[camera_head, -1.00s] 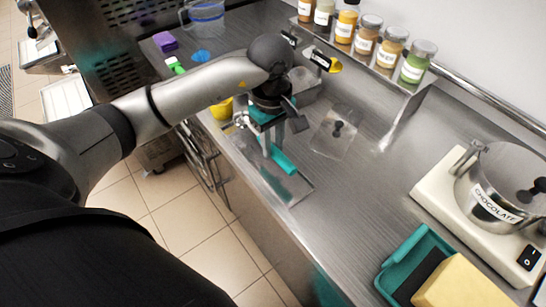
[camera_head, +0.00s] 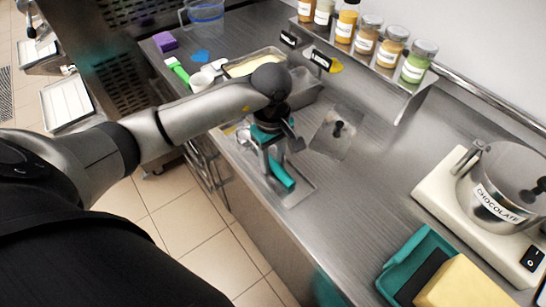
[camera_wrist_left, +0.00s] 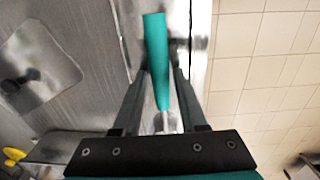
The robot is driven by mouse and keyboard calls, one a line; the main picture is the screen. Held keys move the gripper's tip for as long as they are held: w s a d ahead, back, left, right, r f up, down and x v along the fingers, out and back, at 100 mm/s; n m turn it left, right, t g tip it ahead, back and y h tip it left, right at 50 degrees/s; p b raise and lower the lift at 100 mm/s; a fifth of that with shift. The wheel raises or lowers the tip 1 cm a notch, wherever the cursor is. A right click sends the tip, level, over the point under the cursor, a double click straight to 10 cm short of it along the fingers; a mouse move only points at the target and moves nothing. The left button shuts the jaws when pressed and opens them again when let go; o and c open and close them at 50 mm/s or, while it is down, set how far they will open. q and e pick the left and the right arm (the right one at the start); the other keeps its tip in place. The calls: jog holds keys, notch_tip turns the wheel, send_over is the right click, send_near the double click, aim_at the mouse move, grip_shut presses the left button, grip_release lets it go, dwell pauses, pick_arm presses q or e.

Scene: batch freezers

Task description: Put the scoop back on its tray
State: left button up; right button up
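The scoop has a teal handle (camera_head: 282,175) and a metal head that shows only partly near the arm. My left gripper (camera_head: 272,165) points down over the counter's front edge, with the handle between its fingers. In the left wrist view the teal handle (camera_wrist_left: 156,60) runs between the two dark fingertips, which look closed against its sides. The metal tray (camera_head: 303,187) lies flat at the counter edge under the scoop. I cannot tell whether the scoop touches it. My right gripper is not in view.
A steel plate with a black knob (camera_head: 338,130) lies right of the gripper. A pan with pale contents (camera_head: 250,66) stands behind the arm. A shelf of jars (camera_head: 390,52) runs along the wall. A teal tray (camera_head: 400,265) and a chocolate pot (camera_head: 490,195) stand at right.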

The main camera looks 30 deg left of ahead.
aim_at(272, 163)
pick_arm(q)
jog(key=shift+o, duration=1)
jog(key=shift+r, duration=0.1)
notch_tip(272, 163, up, 12)
jog(key=shift+p, duration=0.45)
jog(key=shift+s+r, duration=0.1)
